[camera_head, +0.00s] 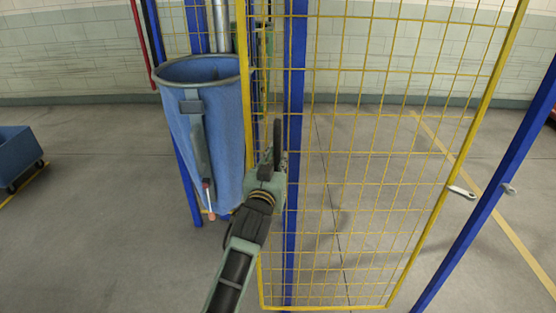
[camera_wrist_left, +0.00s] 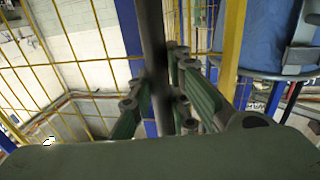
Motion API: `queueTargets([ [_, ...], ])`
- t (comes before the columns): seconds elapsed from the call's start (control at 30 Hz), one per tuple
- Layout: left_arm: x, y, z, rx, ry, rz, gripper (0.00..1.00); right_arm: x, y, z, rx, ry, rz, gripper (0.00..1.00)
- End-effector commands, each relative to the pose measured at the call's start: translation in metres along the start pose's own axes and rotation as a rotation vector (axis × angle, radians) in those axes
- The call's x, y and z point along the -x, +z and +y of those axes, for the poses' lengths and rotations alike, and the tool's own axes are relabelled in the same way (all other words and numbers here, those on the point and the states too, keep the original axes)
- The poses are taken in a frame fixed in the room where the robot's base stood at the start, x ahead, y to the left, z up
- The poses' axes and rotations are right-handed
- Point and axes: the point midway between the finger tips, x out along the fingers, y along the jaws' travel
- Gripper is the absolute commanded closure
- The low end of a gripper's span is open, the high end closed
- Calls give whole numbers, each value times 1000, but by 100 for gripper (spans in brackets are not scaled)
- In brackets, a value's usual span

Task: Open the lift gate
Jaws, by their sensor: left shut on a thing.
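The lift gate (camera_head: 385,71) is a yellow wire-mesh panel standing upright in the middle of the head view. Blue posts stand behind its left part and beyond its right edge. My left gripper (camera_head: 272,165) is at the gate's left side, in front of the mesh. It is shut on a dark upright bar (camera_wrist_left: 153,50), which looks like the gate's handle; the bar passes between the fingers in the left wrist view. How the bar joins the gate is hidden by the gripper. My right gripper is not in view.
A pale metal piece (camera_head: 462,191) sits on the gate's right edge, near the right blue post (camera_head: 490,200). A blue cart (camera_head: 18,155) stands at far left. The floor between is clear.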

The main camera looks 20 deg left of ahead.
Motion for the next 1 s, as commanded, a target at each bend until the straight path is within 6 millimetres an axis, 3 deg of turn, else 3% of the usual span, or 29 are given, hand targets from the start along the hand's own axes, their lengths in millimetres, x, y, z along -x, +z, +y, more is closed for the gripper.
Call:
queueTargets([
  [0.03, 0, 0, -1, 0, -2, 1, 100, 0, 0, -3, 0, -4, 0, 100],
  [0.07, 0, 0, -1, 0, -2, 1, 82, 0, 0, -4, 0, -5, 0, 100],
  [0.27, 0, 0, -1, 0, -2, 1, 65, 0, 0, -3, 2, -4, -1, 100],
  [0.67, 5, 0, -1, 1, -1, 0, 64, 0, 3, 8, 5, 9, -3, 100],
  [0.77, 17, 1, -1, 1, -1, 0, 64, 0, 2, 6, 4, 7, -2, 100],
  [1.0, 66, 1, -1, 2, -2, -1, 64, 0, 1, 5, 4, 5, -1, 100],
])
